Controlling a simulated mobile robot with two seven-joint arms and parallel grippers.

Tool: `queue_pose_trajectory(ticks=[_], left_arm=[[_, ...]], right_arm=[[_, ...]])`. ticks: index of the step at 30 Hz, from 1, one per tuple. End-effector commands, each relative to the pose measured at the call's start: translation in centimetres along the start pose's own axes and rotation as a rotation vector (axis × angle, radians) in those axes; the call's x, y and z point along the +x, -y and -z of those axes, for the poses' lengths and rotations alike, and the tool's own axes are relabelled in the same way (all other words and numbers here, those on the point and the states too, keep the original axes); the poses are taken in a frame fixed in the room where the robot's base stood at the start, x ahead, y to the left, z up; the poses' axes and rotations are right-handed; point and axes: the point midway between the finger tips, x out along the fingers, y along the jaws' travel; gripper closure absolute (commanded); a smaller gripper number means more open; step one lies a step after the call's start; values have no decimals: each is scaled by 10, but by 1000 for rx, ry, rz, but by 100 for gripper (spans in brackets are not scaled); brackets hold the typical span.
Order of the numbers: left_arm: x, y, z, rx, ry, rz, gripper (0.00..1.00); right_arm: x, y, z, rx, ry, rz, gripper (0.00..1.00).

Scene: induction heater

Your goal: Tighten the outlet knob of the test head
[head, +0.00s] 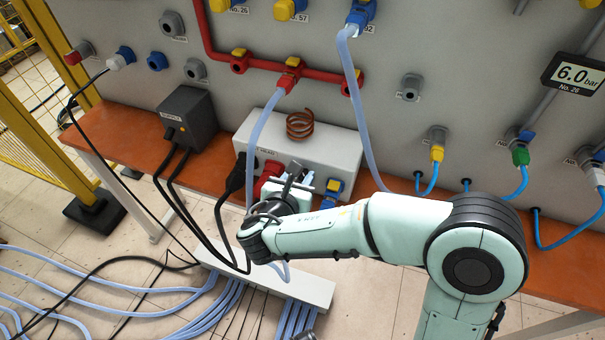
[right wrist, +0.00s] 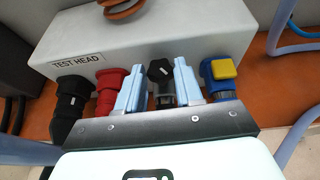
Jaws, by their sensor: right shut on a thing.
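The test head (head: 330,150) is a white box on the orange bench, with a copper coil on top. In the right wrist view its front (right wrist: 205,30) carries a "TEST HEAD" label and a row of fittings. The outlet knob (right wrist: 160,71) is dark and six-sided with a white mark, on a grey fitting. My right gripper (right wrist: 162,88) has its light blue fingers on either side of this knob, shut on it. In the head view this gripper (head: 291,178) is at the box's front, and my wrist hides the knob. My left gripper is not in view.
A black plug (right wrist: 72,100) and a red connector (right wrist: 109,90) sit left of the knob, a blue fitting with a yellow button (right wrist: 221,75) right of it. A dark box (head: 188,117) with cables stands left on the bench (head: 130,135). Hoses hang nearby.

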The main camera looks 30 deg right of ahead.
Motion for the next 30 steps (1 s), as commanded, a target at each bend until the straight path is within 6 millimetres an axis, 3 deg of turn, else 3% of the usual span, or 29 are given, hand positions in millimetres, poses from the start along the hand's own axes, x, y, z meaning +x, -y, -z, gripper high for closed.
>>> queue_pose_trajectory(ticks=[15, 30], left_arm=[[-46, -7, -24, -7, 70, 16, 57], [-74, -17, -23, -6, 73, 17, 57]], right_arm=[[1, -13, -3, 171, -3, 429, 95], [5, -16, -2, 257, -3, 623, 95]])
